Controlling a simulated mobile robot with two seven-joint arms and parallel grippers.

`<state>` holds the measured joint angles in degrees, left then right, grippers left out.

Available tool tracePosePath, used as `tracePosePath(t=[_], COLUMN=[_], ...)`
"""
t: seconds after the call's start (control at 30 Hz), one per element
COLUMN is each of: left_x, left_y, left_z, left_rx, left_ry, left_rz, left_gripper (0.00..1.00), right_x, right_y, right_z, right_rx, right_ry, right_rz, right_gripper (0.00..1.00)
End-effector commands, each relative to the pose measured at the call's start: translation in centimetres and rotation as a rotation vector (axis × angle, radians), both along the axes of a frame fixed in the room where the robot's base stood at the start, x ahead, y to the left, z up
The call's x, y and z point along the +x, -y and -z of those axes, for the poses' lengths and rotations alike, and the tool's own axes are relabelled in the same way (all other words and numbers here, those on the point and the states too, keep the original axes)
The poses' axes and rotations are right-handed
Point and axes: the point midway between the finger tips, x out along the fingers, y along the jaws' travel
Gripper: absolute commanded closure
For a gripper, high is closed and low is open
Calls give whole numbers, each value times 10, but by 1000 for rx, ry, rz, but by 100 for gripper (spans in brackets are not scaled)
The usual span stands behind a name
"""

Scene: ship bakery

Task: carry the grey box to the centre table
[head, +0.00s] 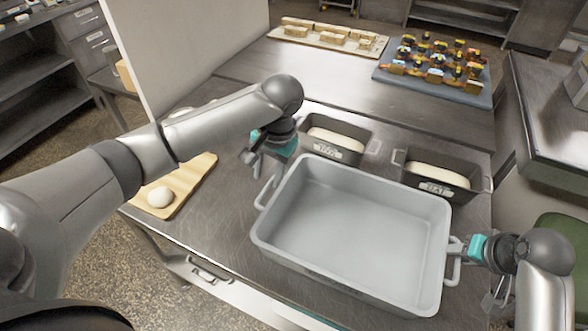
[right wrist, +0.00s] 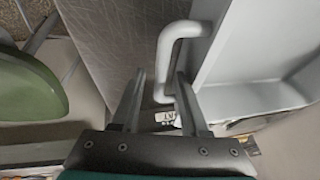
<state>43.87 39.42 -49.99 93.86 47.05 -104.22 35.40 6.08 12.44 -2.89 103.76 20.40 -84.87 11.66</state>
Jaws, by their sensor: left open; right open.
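The grey box (head: 345,230), an empty open tray with a handle at each end, sits on the metal table. My left gripper (head: 254,160) is open above and behind the left handle (head: 265,193), apart from it as far as I can tell. My right gripper (head: 462,246) is open at the right handle (head: 453,264). In the right wrist view, the handle (right wrist: 178,35) reaches between the spread fingers of my right gripper (right wrist: 159,82); contact is not clear.
Two dark dough tins (head: 335,140) (head: 437,178) stand close behind the box. A wooden board (head: 190,185) with dough lies at the left. A blue tray of pastries (head: 395,77) and a pale tray of loaves (head: 345,48) are farther back. A green seat (head: 562,238) is at the right.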

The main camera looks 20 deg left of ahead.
Motion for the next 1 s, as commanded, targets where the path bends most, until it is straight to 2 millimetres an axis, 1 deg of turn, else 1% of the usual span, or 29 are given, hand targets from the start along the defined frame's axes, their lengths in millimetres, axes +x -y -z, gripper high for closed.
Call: tracePosePath(t=[0.03,0.13,0.27,0.37,0.47,0.8,1.0], left_x=[1,0,0,0,0,0,0], left_y=[2,4,5,5,5,5,5], left_z=[-8,-18,-24,-25,-25,-24,-24], left_rx=[-1,-2,0,0,0,0,0], left_ry=[2,0,-1,-1,-1,-2,-2], left_rz=[0,0,-1,-1,-1,0,0], left_gripper=[56,56,56,56,56,56,56], right_x=[0,0,-1,-3,-8,-32,-42], right_y=[0,0,0,2,4,14,18], right_z=[0,0,-2,-9,-20,-77,-101], right_rx=[0,0,0,0,-1,-2,0], right_ry=[0,0,1,3,4,5,3], right_rz=[0,0,0,1,1,0,1], right_gripper=[55,55,55,55,55,55,55])
